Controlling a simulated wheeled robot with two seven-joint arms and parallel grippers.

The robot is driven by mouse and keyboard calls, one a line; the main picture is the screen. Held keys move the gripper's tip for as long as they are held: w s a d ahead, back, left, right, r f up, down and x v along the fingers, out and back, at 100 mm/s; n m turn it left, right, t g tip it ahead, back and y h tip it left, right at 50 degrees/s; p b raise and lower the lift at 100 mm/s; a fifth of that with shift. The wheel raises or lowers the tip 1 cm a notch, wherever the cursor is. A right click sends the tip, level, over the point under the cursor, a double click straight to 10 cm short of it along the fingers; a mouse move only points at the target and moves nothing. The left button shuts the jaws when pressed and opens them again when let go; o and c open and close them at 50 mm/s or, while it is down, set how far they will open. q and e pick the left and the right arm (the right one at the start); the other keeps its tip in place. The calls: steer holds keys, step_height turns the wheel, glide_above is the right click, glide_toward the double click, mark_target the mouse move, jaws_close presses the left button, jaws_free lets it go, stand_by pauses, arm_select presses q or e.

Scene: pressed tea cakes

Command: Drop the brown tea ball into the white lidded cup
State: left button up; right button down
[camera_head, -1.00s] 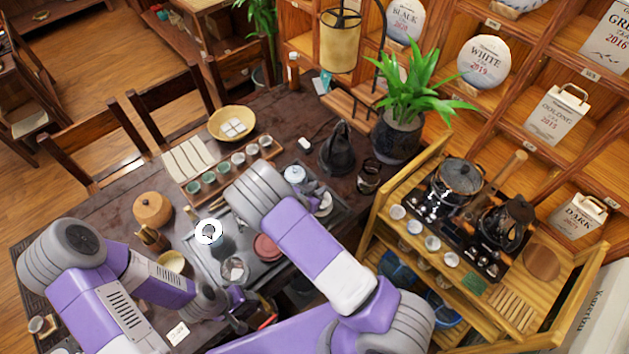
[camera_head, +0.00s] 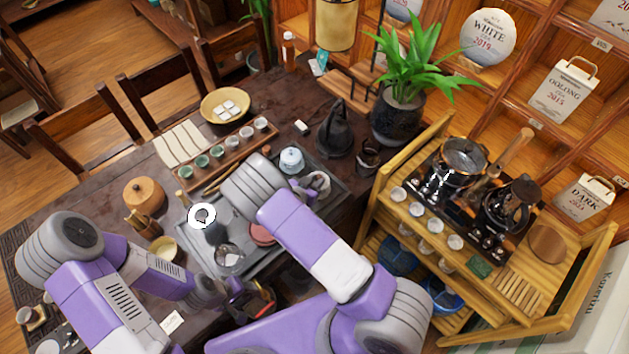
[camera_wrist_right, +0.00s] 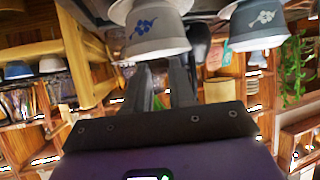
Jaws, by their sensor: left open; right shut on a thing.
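A white lidded cup with blue tints (camera_head: 291,160) stands on the dark tray near the right elbow in the head view. I cannot identify the brown tea ball.
A dark tray (camera_head: 190,245) holds a glass cup (camera_head: 229,257) and a reddish-brown round thing (camera_head: 262,234). A wooden jar (camera_head: 144,194) and a pale bowl (camera_head: 163,249) stand left. A row of small cups lies behind. A wooden cart (camera_head: 520,290) with pots stands right.

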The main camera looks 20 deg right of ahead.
stand_by(0.3)
steer(key=shift+c, duration=2.4)
jaws_free()
steer(key=shift+r, duration=0.1)
step_height(320, 180, up, 7)
steer(key=p, duration=0.5)
steer(key=shift+s, duration=0.1)
